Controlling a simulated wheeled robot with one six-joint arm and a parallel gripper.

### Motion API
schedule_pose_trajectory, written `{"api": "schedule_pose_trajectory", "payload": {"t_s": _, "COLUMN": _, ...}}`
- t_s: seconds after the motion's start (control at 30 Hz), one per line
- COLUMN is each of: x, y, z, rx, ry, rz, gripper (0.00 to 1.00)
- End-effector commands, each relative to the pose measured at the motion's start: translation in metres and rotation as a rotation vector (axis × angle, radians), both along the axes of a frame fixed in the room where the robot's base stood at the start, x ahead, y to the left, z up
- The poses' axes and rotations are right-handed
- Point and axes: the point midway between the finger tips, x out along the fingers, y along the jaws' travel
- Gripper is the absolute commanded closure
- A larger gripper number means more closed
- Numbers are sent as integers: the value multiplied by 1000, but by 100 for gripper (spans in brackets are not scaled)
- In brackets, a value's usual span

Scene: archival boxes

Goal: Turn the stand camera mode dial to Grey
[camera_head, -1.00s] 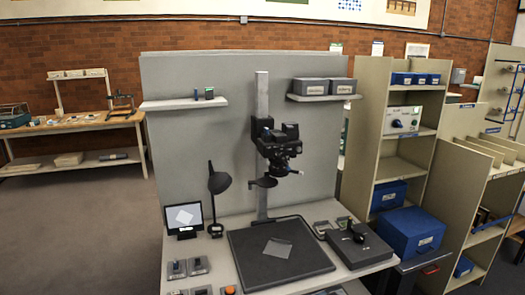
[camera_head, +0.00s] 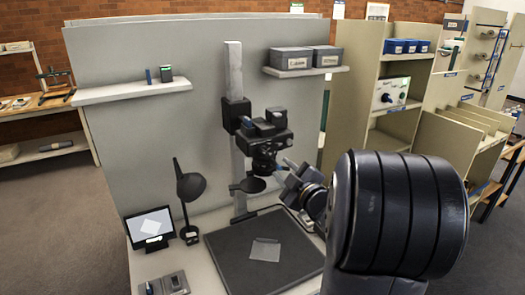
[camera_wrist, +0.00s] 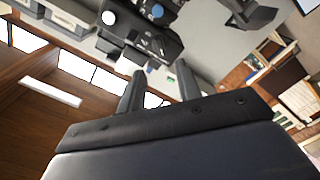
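The stand camera (camera_head: 268,135) is a black camera on the upright column, lens pointing down, above the dark baseboard. My gripper (camera_head: 290,170) is just right of and below the camera in the head view. In the wrist view my gripper's fingers (camera_wrist: 160,84) stand apart with nothing between them, short of the camera.
The column (camera_head: 235,120) stands behind the camera, and a desk lamp (camera_head: 190,190) and a small screen (camera_head: 150,228) are at left. The baseboard (camera_head: 225,250) holds a pale sheet (camera_head: 265,250). A shelf with grey boxes (camera_head: 292,60) hangs above right. My arm covers the right of the table.

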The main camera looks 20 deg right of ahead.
Motion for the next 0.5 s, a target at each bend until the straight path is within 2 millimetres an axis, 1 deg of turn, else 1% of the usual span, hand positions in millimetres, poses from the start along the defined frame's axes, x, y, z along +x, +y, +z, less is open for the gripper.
{"api": "schedule_pose_trajectory", "payload": {"t_s": 0.3, "x": 57, "y": 3, "z": 1, "rx": 2, "ry": 2, "rz": 2, "gripper": 67}}
{"api": "schedule_pose_trajectory", "payload": {"t_s": 0.5, "x": 86, "y": 4, "z": 1, "rx": 2, "ry": 2, "rz": -1, "gripper": 67}}
